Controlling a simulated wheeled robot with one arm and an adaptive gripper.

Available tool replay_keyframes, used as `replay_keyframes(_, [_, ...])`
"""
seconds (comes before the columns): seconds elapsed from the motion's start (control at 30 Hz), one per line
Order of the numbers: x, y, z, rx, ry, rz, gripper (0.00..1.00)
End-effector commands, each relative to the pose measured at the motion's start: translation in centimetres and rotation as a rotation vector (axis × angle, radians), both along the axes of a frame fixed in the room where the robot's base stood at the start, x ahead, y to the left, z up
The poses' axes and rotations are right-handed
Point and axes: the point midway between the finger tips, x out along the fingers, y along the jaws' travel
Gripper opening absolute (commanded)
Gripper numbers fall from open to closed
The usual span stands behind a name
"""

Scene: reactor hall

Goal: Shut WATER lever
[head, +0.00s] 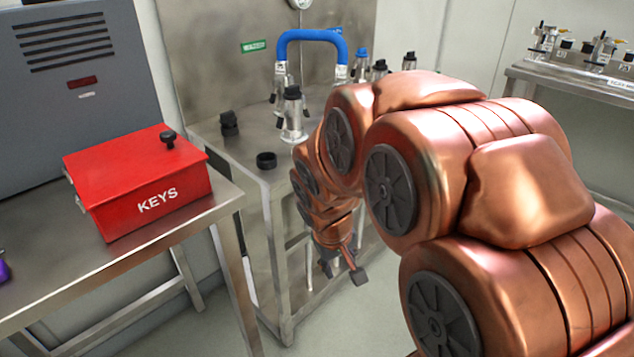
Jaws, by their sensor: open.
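I cannot make out a lever marked WATER in the head view. A steel bench (222,150) with a steel back panel (215,60) stands in the middle. A small green label (254,46) is on the panel, too small to read surely. A blue hose (312,36) arches between metal fittings on the bench. My gripper (343,272) hangs low in front of the bench, below its top, pointing down. Its fingers are apart and nothing shows between them. My copper arm hides the right part of the bench.
A red KEYS box (138,186) with a black knob sits on the left table (110,268). A black-capped metal fitting (292,115) and a black ring (266,160) are near the bench's front edge. Another bench (570,82) with fittings is at the far right.

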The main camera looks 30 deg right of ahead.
Motion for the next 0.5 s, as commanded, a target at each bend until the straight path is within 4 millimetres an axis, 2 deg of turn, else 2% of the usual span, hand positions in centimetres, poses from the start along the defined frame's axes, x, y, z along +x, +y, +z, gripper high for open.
replay_keyframes(0.03, [2.2,-2.1,0.1,-0.027,-0.045,0.000,0.44])
replay_keyframes(0.2, [9.8,-8.1,0.5,-0.099,-0.238,0.041,0.44])
replay_keyframes(0.3, [13.6,-11.1,0.5,-0.120,-0.343,0.080,0.44])
replay_keyframes(0.5, [19.7,-15.4,0.1,-0.103,-0.546,0.176,0.44])
